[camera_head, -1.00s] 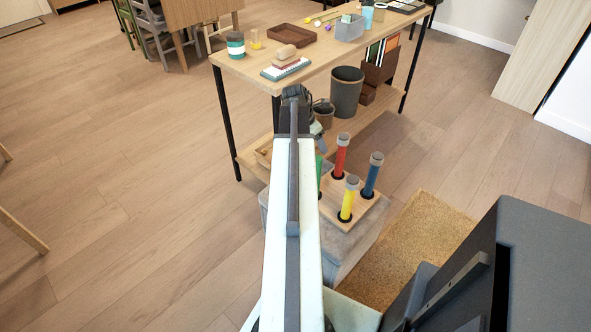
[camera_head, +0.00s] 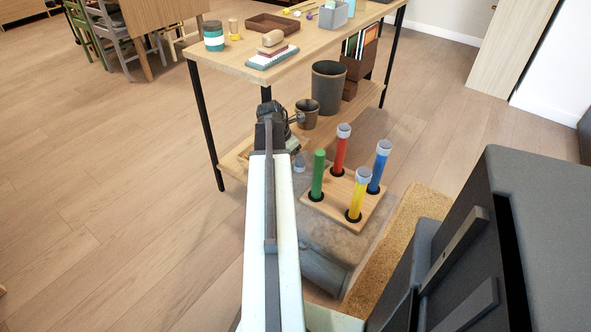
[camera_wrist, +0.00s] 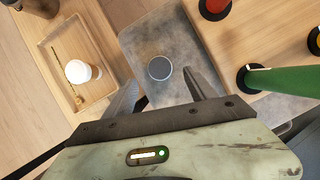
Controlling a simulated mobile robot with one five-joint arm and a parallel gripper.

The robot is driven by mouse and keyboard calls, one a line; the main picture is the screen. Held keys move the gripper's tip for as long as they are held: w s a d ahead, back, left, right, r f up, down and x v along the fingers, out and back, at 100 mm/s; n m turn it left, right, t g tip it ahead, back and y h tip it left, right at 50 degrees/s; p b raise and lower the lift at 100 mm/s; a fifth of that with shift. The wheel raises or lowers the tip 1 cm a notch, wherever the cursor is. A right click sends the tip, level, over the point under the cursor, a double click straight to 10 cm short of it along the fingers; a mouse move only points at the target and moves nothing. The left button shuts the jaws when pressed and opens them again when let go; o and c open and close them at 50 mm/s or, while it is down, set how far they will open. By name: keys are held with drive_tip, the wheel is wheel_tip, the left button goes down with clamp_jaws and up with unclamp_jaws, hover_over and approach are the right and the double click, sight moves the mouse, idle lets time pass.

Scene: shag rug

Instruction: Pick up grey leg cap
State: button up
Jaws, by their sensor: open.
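A round grey leg cap (camera_wrist: 160,68) lies on the grey top of a padded block, left of a wooden board with upright coloured legs. It appears in the head view as a small pale grey piece (camera_head: 299,163) beside my arm. My gripper (camera_wrist: 160,80) is open and empty, its fingers on either side of the cap in the wrist picture; the height gap cannot be told. In the head view, the red leg (camera_head: 340,150), yellow leg (camera_head: 357,198) and blue leg (camera_head: 378,168) carry grey caps. The green leg (camera_head: 318,176) has a bare top.
The green leg (camera_wrist: 285,78) stands close right of my gripper in the wrist view. A wooden tray (camera_wrist: 52,50) with a white-topped item is at the left. A shelf table (camera_head: 235,75) with bins stands behind. A cork-coloured mat (camera_head: 405,225) lies right of the block.

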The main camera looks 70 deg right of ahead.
drive_tip(key=b+x, duration=0.5)
drive_tip(key=x, duration=0.1)
drive_tip(key=shift+f, duration=0.15)
drive_tip(key=shift+s+a+r, duration=0.1)
drive_tip(key=shift+s+r, duration=0.1)
drive_tip(key=shift+r, duration=0.45)
drive_tip(key=shift+w+f, duration=0.2)
drive_tip(key=shift+w, duration=0.05)
drive_tip(key=c, duration=1.4)
